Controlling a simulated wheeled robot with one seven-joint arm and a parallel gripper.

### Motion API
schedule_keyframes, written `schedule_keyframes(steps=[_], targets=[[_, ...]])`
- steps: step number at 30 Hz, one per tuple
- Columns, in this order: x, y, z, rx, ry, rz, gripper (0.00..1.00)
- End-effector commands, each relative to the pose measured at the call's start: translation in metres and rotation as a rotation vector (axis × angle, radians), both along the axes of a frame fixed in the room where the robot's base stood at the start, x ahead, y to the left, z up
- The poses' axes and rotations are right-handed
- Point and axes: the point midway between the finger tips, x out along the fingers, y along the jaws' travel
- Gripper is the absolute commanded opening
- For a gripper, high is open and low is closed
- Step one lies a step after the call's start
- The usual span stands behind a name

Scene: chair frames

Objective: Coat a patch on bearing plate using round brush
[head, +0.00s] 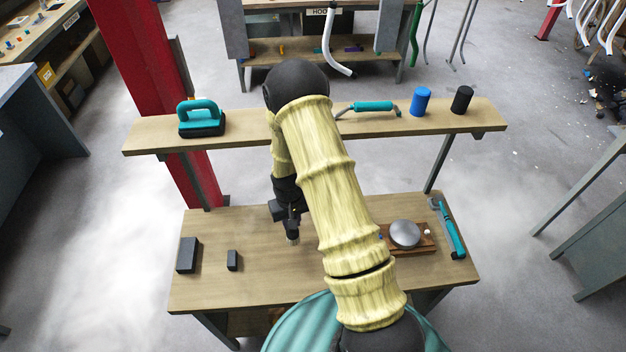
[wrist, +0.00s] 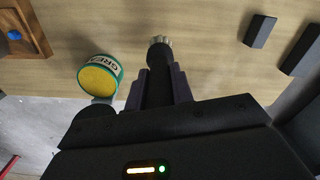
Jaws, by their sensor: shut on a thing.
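My gripper (head: 287,214) is shut on the round brush, which points down over the middle of the table. In the wrist view my gripper (wrist: 157,92) holds its dark handle, and the pale bristles (wrist: 160,41) show beyond the fingers. The bristle tip also shows in the head view (head: 293,238); any contact with the table is unclear. A green grease can (wrist: 101,76) with yellow contents stands beside the brush; my arm hides it in the head view. A bearing plate cannot be told for sure; a larger dark block (head: 188,255) and a smaller one (head: 232,260) lie left.
A wooden board (head: 424,247) bears a grey dome (head: 405,233) at the right. A teal-handled tool (head: 453,238) lies beside it. A raised shelf (head: 240,142) behind the table holds a teal scrubber (head: 201,117), a roller and two cylinders. The table's front middle is clear.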

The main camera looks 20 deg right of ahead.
Motion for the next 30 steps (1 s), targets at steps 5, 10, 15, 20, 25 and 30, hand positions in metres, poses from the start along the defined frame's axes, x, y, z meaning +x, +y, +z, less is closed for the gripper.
schedule_keyframes(steps=[5, 10, 15, 20, 25, 30], targets=[[0.0, -0.001, 0.0, 0.0, 0.0, -0.003, 0.0], [0.0, -0.001, 0.0, 0.0, 0.0, -0.003, 0.0], [-0.002, -0.005, -0.001, -0.026, -0.004, -0.002, 0.0], [-0.006, -0.023, -0.002, -0.123, -0.024, -0.003, 0.0], [-0.003, -0.053, 0.009, -0.286, -0.064, -0.005, 0.0], [0.011, -0.078, 0.037, -0.455, -0.106, 0.004, 0.0]])
